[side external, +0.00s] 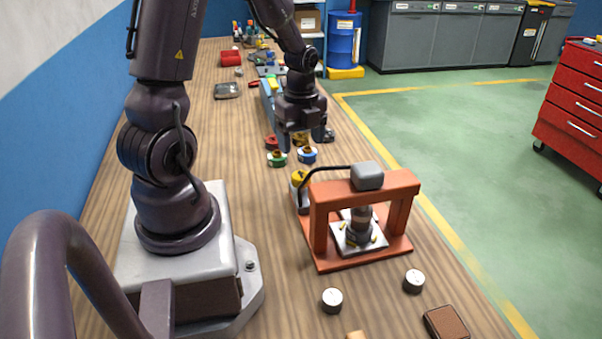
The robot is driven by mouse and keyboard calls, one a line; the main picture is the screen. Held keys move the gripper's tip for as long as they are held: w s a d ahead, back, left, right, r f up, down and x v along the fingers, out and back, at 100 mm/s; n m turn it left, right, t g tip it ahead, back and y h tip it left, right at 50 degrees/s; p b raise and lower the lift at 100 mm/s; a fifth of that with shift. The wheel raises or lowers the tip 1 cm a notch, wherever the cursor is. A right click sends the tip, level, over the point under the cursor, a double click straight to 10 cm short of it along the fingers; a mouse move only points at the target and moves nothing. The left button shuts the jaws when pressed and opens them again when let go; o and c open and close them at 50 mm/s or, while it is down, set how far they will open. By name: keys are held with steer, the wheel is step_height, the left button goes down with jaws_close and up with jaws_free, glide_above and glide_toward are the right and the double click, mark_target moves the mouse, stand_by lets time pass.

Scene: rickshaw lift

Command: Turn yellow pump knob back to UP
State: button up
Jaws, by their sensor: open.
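A yellow knob (299,178) sits on a small pale pump body (303,199) at the left of the orange press frame (318,225). A black hose runs from near it to the grey block on top of the frame. Which way the knob points is too small to tell. My gripper (304,138) is open and points down, beyond the pump and farther from the camera. Small round pieces with red, green (277,159) and blue (308,155) parts lie below and around its fingers. I cannot tell whether the fingers touch any of them.
The press holds a metal plate with a dark cylinder. Two white-topped round pieces (332,300) (413,281) and a brown block (446,323) lie in front of it. A grey tray (227,91) and a red box (231,59) lie farther back. The bench's middle left is clear.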

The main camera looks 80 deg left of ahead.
mark_target(301, 175)
step_height(301, 175, down, 9)
steer(key=shift+f, duration=0.15)
steer(key=c, duration=0.9)
